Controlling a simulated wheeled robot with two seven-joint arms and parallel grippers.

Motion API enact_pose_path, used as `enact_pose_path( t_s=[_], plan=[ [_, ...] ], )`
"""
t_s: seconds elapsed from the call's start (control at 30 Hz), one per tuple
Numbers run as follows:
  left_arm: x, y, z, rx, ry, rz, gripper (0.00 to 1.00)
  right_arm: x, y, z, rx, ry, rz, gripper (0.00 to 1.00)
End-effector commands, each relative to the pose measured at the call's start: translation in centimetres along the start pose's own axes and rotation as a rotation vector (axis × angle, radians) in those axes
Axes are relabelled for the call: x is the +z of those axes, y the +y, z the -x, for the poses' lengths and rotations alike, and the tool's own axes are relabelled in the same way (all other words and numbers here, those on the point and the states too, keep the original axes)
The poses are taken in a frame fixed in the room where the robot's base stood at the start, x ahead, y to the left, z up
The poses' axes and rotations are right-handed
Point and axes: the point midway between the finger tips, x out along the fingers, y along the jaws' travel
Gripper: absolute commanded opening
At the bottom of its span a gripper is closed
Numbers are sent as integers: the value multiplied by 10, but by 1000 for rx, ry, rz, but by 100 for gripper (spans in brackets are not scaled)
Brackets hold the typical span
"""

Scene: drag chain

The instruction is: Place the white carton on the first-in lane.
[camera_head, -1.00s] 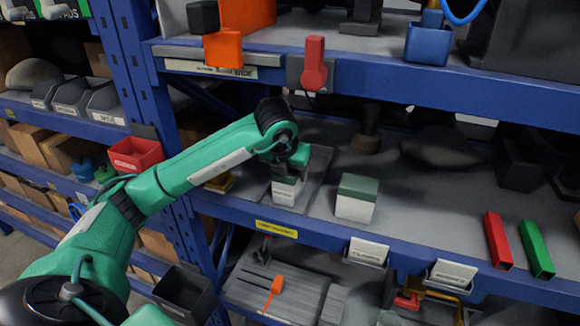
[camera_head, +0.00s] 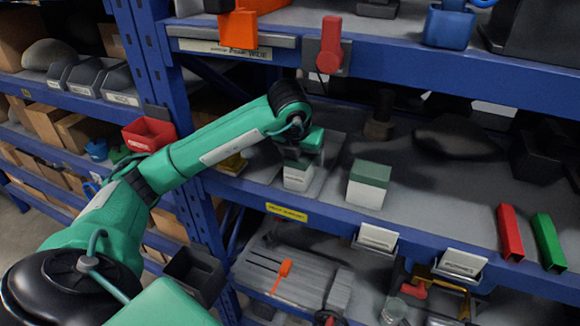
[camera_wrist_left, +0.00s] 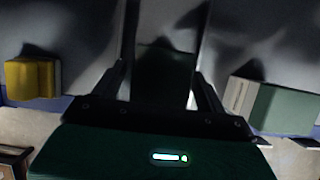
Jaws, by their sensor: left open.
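A white carton with a green top (camera_head: 298,179) stands upright in the grey lane tray (camera_head: 324,172) on the middle shelf, behind a yellow label (camera_head: 287,212). My left gripper (camera_head: 297,158) is directly over this carton, open, and hides part of its top. In the left wrist view, the open fingers (camera_wrist_left: 165,75) stand either side of a dark, shaded block, which looks like the carton top. A second white carton with a green top (camera_head: 368,186) stands upright on the bare shelf to the right; it also shows in the left wrist view (camera_wrist_left: 285,106). My right gripper is not in view.
A yellow object (camera_head: 233,164) lies left of the lane; it shows in the left wrist view (camera_wrist_left: 33,79). A red bar (camera_head: 510,232) and a green bar (camera_head: 549,242) lie at the right. The upper shelf beam (camera_head: 420,72) runs above. Shelf between second carton and bars is clear.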

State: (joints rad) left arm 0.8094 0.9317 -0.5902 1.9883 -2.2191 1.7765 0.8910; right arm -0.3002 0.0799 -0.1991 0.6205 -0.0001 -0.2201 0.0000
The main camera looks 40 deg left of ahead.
Motion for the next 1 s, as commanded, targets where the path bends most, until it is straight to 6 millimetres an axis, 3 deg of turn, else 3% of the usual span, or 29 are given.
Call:
enact_pose_path(
  t_s=[0.13, 0.4, 0.6, 0.8, 1.0],
  plan=[
    [0, 0, 27, -2, -10, -1, 74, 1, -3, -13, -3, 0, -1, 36],
    [-60, 0, 47, -1, -7, -4, 74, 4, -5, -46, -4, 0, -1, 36],
    [-93, 0, 64, 0, -7, -2, 74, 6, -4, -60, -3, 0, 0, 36],
    [-108, 0, 74, -1, -4, -1, 74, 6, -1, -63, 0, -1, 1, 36],
    [-110, 0, 75, -1, -3, 0, 74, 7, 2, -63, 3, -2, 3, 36]
  ],
)
